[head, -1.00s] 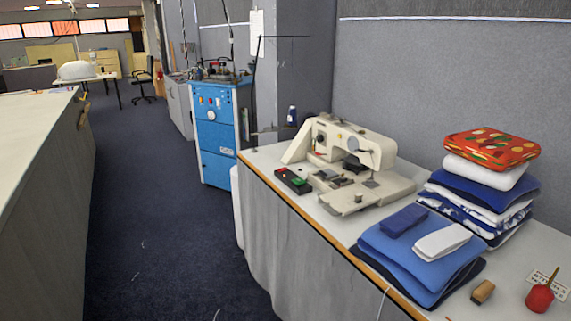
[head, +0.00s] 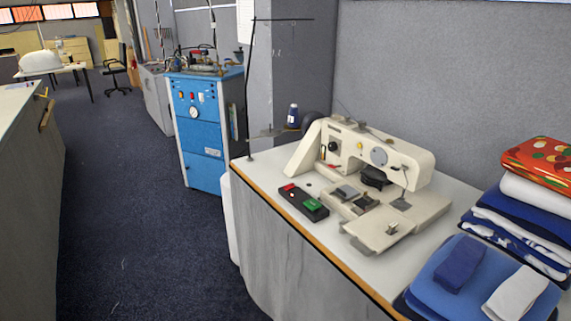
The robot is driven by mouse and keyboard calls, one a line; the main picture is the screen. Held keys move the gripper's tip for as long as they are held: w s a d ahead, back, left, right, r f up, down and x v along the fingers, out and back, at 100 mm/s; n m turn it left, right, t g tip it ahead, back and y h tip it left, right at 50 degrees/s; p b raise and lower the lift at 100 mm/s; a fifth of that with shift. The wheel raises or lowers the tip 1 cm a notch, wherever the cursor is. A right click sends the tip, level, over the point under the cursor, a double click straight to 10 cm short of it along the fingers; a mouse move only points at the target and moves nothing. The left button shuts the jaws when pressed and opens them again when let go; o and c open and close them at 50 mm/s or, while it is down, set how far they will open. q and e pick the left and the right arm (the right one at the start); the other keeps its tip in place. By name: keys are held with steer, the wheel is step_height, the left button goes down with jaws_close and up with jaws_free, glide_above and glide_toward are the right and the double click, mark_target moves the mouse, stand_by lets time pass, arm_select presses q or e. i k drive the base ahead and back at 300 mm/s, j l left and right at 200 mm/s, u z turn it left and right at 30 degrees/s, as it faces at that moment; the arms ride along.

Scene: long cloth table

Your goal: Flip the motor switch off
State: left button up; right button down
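A dark switch box (head: 303,203) lies on the table near its front edge, with a red button (head: 289,188) on its left end and a green one (head: 312,205) towards its right end. Which position the switch is in cannot be told. A cream sewing machine (head: 345,155) stands just behind and to the right of the box. Neither of my grippers is in the head view.
The long table (head: 262,172) has an orange front edge. Folded blue cloths (head: 470,275) and a stack of cloths (head: 530,205) lie at the right. A thread stand (head: 250,90) rises at the table's left end. A blue cabinet (head: 205,130) stands beyond. The dark floor (head: 130,220) at left is open.

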mark_target(288, 187)
steer(key=i+j+z, duration=0.1)
steer(key=i+j, duration=0.4)
steer(key=i, duration=0.25)
steer(key=i+j, duration=0.55)
steer(key=i, duration=0.15)
steer(key=l+z, duration=0.05)
